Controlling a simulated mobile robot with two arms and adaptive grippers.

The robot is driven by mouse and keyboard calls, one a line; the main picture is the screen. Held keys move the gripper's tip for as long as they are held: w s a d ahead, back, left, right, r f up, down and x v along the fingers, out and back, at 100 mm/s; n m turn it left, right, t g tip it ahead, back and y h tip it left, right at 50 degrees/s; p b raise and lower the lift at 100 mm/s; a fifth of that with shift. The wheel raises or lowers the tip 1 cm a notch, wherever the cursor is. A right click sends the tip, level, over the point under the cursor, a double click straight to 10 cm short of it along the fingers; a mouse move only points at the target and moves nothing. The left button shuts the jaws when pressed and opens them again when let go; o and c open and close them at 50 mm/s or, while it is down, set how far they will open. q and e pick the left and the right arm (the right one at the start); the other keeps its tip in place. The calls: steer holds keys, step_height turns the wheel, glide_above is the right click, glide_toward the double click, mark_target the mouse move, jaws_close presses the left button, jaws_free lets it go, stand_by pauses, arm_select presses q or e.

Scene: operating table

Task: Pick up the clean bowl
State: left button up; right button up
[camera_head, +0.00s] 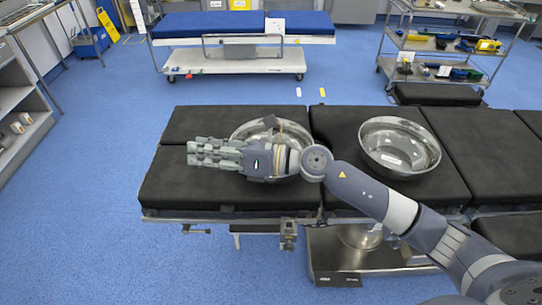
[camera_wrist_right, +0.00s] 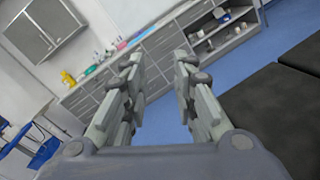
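Two shiny metal bowls sit on the black padded operating table (camera_head: 170,190). The left bowl (camera_head: 247,130) is partly hidden behind my right gripper and wrist. The right bowl (camera_head: 400,148) is in full view, upright, with a small pale patch inside. I cannot tell from these frames which bowl is the clean one. My right gripper (camera_head: 207,154) is in front of the left bowl in the picture, pointing left. In the right wrist view its fingers (camera_wrist_right: 160,75) are apart with nothing between them. My left gripper is out of view.
A blue-topped trolley (camera_head: 180,30) stands across the floor at the back. A shelf cart (camera_head: 440,48) with trays stands at the back right. Grey cabinets (camera_wrist_right: 160,45) line the wall in the wrist view. The table's front left pad is bare.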

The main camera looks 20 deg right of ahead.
steer(key=w+d+f+n+g+h, duration=0.2)
steer(key=d+f+n+h, duration=0.35)
steer(key=d, duration=0.55)
steer(key=w+d+f+n+g+h, duration=0.2)
steer(key=d+f+n+g+h, duration=0.15)
steer(key=d+f+h, duration=0.5)
steer(key=shift+t+y, duration=0.45)
steer(key=shift+y, duration=0.35)
steer(key=p+x, duration=0.4)
steer(key=x, duration=0.2)
steer(key=shift+d+f, duration=0.1)
steer(key=shift+w+f, duration=0.2)
steer(key=shift+f, duration=0.3)
steer(key=shift+r, duration=0.1)
jaws_close()
